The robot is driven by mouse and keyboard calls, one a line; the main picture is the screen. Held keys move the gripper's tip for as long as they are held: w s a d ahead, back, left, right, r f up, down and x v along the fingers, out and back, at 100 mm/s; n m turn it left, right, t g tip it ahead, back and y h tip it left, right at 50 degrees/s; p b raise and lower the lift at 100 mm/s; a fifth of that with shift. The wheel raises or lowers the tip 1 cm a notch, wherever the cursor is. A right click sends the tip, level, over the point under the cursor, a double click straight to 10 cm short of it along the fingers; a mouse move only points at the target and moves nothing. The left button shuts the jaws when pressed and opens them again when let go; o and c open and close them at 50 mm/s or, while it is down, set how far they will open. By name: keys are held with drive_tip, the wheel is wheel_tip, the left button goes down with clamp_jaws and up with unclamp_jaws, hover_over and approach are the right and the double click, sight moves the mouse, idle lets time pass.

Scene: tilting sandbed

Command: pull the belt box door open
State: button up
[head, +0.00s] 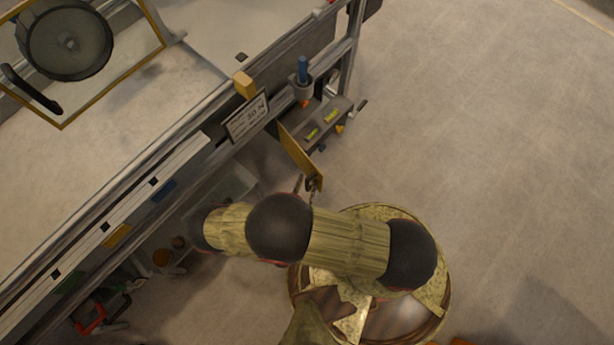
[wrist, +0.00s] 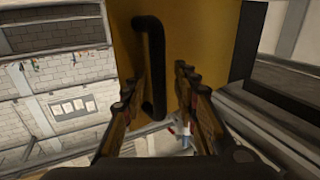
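The yellow belt box door (head: 296,150) stands out at an angle from the side of the sandbed, so it is partly open. In the wrist view the door (wrist: 205,35) fills the upper middle, with a black upright bar handle (wrist: 155,70) on it. My gripper (head: 309,184) is at the door's outer end in the head view. In the wrist view my gripper (wrist: 157,92) has its two fingers apart, with the handle's lower part between them, closer to the left finger. I cannot tell whether a finger touches the handle. The inside of the belt box is hidden.
A label plate (head: 247,118) and a yellow block (head: 244,85) sit on the bed's edge above the door. A blue-handled tool stands in a cup (head: 301,87) beside a grey shelf (head: 325,122) with levels. Red-handled tools (head: 92,322) lie under the bed. The floor (head: 480,140) at right is clear.

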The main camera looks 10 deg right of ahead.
drive_tip(key=v, duration=0.7)
drive_tip(key=shift+s, duration=0.2)
drive_tip(key=shift+a, duration=0.1)
idle(0.4)
